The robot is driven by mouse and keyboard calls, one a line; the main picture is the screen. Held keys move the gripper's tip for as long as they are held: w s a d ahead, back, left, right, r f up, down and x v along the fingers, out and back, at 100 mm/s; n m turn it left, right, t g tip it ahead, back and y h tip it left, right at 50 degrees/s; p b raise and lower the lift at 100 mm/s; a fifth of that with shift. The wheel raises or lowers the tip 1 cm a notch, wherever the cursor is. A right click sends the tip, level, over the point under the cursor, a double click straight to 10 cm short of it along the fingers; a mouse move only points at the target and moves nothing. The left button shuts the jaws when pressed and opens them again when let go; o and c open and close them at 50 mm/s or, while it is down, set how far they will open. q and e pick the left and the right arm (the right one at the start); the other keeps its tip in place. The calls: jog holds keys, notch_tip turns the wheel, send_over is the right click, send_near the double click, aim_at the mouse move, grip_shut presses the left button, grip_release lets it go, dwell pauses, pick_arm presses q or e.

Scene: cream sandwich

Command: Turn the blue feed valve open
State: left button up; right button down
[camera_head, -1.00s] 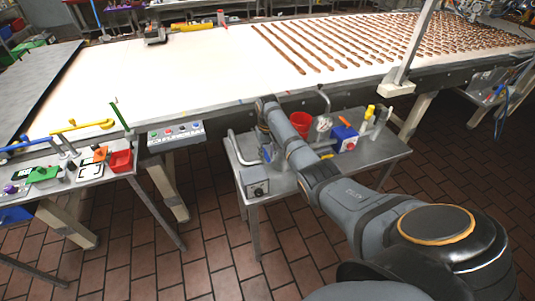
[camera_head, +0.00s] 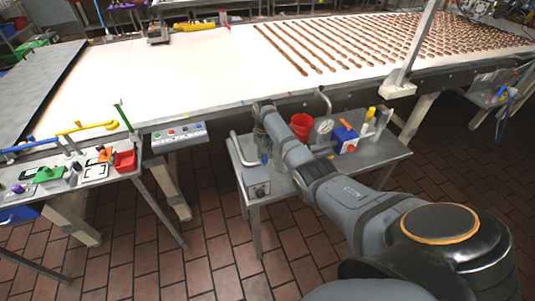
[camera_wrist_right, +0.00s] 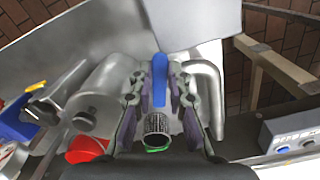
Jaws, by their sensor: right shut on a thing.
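The blue feed valve's handle (camera_wrist_right: 159,80) shows in the right wrist view as a blue lever between the two fingers of my right gripper (camera_wrist_right: 160,92). The gripper is shut on it. The lever runs up and down in that picture, above a short ribbed fitting (camera_wrist_right: 157,124) with a green ring. In the head view my right gripper (camera_head: 263,146) points down at the left part of the small steel table (camera_head: 222,166), and a little blue of the valve (camera_head: 265,158) shows there. The arm and fingers hide most of the valve. My left gripper is in no view.
A bent steel pipe (camera_wrist_right: 207,80) stands close to the right finger, and a steel cylinder (camera_wrist_right: 98,98) to the left.

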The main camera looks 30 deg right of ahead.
jog(key=shift+w+a+m+b, duration=0.35)
jog(key=shift+w+m+b, duration=0.75)
jog(key=shift+m, duration=1.15)
jog(key=shift+w+a+m+b, duration=0.35)
jog(key=shift+w+m+b, duration=0.3)
jog(key=shift+m+b, duration=1.3)
jog(key=shift+w+a+m+b, duration=0.35)
jog(key=shift+w+m+b, duration=0.6)
jog(key=shift+m, duration=1.55)
jog(key=shift+s, duration=0.1)
jog(key=c, duration=1.3)
grip_release()
notch_tip(320, 180, up, 12)
jog(key=shift+r, duration=0.1)
